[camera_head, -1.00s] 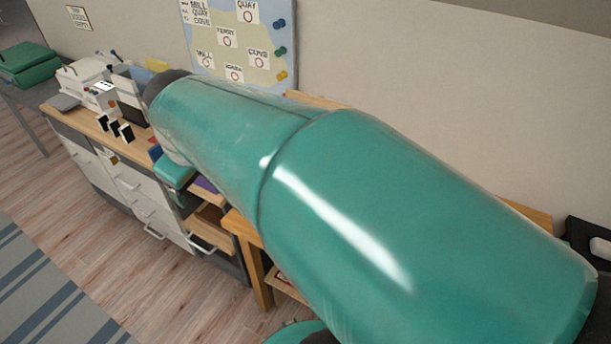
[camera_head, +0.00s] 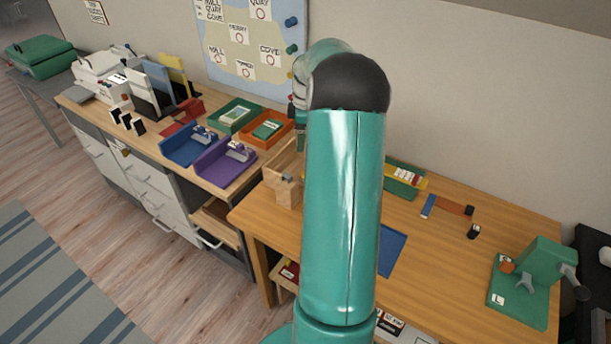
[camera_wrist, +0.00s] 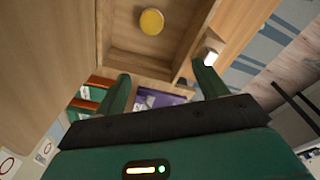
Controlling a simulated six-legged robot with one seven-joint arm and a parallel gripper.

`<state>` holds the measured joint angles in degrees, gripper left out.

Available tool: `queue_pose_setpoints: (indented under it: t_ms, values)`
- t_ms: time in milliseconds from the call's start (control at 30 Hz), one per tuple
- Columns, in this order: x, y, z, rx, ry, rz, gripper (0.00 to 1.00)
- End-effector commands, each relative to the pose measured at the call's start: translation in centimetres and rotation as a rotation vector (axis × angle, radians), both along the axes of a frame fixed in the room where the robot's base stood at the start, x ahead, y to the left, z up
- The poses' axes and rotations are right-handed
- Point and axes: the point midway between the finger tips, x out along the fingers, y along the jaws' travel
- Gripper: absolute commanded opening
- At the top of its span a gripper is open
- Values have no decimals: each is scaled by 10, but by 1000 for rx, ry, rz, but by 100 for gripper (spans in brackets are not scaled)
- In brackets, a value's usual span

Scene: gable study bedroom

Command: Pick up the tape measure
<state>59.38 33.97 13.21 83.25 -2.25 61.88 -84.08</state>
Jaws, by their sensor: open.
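A round yellow thing (camera_wrist: 151,22), which could be the tape measure, lies inside a wooden open box (camera_wrist: 143,65) in the wrist view. It is beyond my fingertips and not between them. My gripper (camera_wrist: 160,70) is open, with its two green fingers apart and nothing between them. In the head view the wooden box (camera_head: 287,191) stands at the left end of the desk, partly behind my arm. My arm hides most of the gripper there, and I cannot make out the yellow thing in that view.
Left of the box, the cabinet top holds a purple tray (camera_head: 224,170), a blue tray (camera_head: 185,156), an orange tray (camera_head: 262,141) and a green tray (camera_head: 226,128). On the wooden desk (camera_head: 431,258) are a blue mat (camera_head: 391,250) and a green stand (camera_head: 540,265) at the right.

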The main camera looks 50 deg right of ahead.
Motion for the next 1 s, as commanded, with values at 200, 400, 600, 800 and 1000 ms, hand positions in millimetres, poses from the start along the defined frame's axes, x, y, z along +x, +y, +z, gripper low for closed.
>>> queue_pose_setpoints:
  t_ms: [200,400,600,800,1000]
  values:
    - [-19,-39,-31,31,-7,38,72]
    - [-18,-37,-58,36,-6,45,72]
    - [-14,-34,-96,34,-6,44,72]
    - [-11,-32,-117,32,-8,44,72]
    - [-10,-27,-134,34,-6,45,72]
